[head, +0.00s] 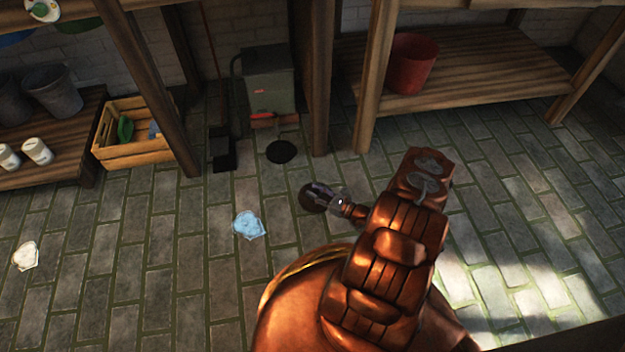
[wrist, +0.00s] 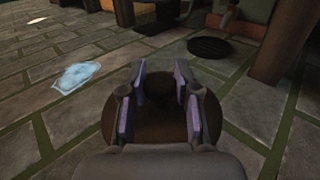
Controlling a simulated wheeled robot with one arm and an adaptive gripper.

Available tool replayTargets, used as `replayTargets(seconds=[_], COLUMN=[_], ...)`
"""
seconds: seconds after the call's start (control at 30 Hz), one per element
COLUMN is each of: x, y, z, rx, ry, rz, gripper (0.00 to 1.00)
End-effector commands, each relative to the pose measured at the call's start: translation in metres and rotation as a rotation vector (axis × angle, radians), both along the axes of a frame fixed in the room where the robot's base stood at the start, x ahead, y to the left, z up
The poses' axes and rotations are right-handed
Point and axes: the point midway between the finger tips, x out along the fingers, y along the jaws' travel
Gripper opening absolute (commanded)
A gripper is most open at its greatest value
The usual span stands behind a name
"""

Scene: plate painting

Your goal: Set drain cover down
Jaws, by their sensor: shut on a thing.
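The drain cover (head: 307,201) is a dark brown round disc, low over the stone floor in the middle of the head view. It also shows in the wrist view (wrist: 240,112) below and around my fingers. My gripper (head: 323,197) is shut on it; in the wrist view my fingers (wrist: 160,82) close around a dark middle part, largely hidden between them. The disc looks roughly level. I cannot tell whether it touches the floor. A black round grate (head: 281,152) lies on the floor farther back, apart from the disc; it is at upper right in the wrist view (wrist: 210,47).
A pale blue patch (head: 249,225) lies on the floor left of the disc, and a white one (head: 26,256) is farther left. A green-grey bin (head: 269,80) stands behind the grate. Wooden posts (head: 376,75) and a crate (head: 135,150) stand at the back. The floor around is mostly clear.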

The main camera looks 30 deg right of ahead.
Motion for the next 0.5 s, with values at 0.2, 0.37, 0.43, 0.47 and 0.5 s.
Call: replayTargets(seconds=[0.2, 0.37, 0.43, 0.47, 0.5], x=[0.042, 0.064, 0.069, 0.070, 0.071], y=[-0.022, -0.032, -0.034, -0.035, -0.036], z=[-0.007, -0.009, -0.009, -0.008, -0.008], rx=[-0.004, -0.001, 0.001, 0.001, 0.000], ry=[-0.007, -0.005, -0.002, -0.002, -0.001], rz=[0.001, 0.001, 0.001, 0.001, 0.001], gripper=[0.00, 0.00, 0.00, 0.00, 0.00])
